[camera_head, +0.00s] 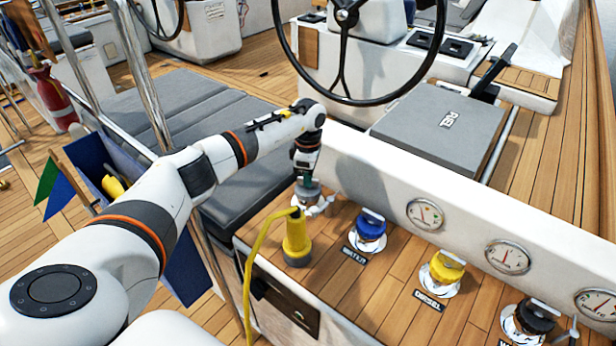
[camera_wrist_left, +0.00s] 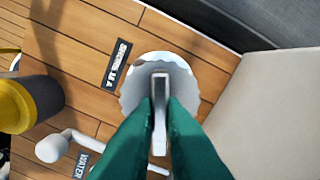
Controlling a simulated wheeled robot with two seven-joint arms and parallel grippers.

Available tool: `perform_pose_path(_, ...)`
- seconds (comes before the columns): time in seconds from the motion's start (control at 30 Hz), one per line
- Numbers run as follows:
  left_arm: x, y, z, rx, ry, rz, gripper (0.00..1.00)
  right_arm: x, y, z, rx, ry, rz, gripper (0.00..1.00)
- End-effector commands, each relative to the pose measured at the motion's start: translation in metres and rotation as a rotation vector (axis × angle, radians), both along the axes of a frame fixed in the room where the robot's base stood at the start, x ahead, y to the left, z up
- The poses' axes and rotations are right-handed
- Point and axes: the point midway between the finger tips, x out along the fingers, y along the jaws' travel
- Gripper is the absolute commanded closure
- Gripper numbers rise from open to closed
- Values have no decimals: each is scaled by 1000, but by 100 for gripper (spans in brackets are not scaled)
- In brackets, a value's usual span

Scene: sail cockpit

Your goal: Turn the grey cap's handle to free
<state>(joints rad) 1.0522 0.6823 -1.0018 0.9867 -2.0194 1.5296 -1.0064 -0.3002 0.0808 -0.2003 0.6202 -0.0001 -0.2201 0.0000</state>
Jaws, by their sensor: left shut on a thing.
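The grey cap (camera_wrist_left: 133,88) sits in a round metal deck fitting on the teak in the left wrist view. Its raised handle (camera_wrist_left: 160,86) is a narrow metal bar pointing up and down in that picture. The two green fingers of my left gripper (camera_wrist_left: 160,104) are closed on the handle, one on each side. In the head view, my left gripper (camera_head: 307,183) points down onto the grey cap (camera_head: 312,203), covering most of it. My right gripper is not in view.
A yellow plug (camera_head: 296,240) with a yellow cable stands close in front of the grey cap. To the right are a blue cap (camera_head: 371,226), a yellow cap (camera_head: 446,266) and a black cap (camera_head: 534,318). A white wall with gauges (camera_head: 426,214) rises behind them.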

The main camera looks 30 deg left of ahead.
Motion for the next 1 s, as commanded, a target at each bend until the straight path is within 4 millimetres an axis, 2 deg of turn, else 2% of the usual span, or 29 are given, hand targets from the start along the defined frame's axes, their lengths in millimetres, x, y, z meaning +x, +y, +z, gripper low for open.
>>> perform_pose_path(1.0,0,0,1,1,0,930,100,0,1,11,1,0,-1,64)
